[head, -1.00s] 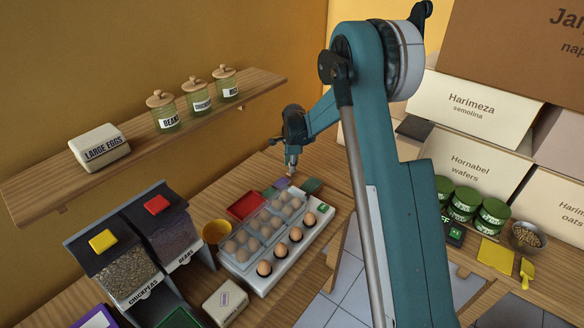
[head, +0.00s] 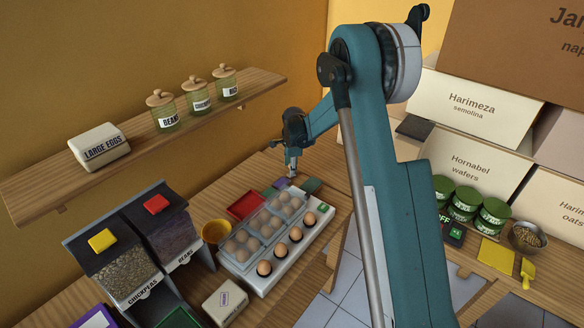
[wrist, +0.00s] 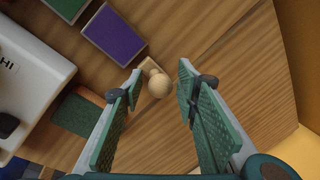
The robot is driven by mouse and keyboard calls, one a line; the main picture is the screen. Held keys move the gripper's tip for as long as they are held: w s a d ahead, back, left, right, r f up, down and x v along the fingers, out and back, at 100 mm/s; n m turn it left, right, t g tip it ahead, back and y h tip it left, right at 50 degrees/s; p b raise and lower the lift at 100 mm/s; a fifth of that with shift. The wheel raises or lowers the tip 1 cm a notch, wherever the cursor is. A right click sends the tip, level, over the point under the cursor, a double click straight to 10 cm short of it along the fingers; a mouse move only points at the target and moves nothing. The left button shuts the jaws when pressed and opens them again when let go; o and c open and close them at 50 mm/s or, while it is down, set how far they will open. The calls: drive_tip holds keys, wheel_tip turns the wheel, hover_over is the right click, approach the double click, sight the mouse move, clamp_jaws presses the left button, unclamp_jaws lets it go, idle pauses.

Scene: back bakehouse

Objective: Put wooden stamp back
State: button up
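The wooden stamp (wrist: 159,87), with a round pale knob on a small square base, stands upright on the wooden counter in the wrist view. My gripper (wrist: 160,72) is open above it, one green-padded finger on each side of the knob, with gaps visible on both sides. In the head view my gripper (head: 291,173) points down at the far end of the counter; the stamp is too small to make out there. A purple pad (wrist: 113,35) and a green pad (wrist: 66,7) lie beside the stamp. A darker green piece with a wooden edge (wrist: 82,113) lies near the left finger.
A white egg tray (head: 270,282) with several eggs lies close to my gripper. A red tray (head: 246,205) and a yellow bowl (head: 215,232) are beyond it. A wall shelf (head: 45,193) holds jars. Bare counter shows right of the stamp in the wrist view.

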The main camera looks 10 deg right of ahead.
drive_tip(key=shift+r, duration=0.1)
drive_tip(key=p+v, duration=0.1)
drive_tip(key=v, duration=1.1)
drive_tip(key=shift+r, duration=0.1)
idle(0.8)
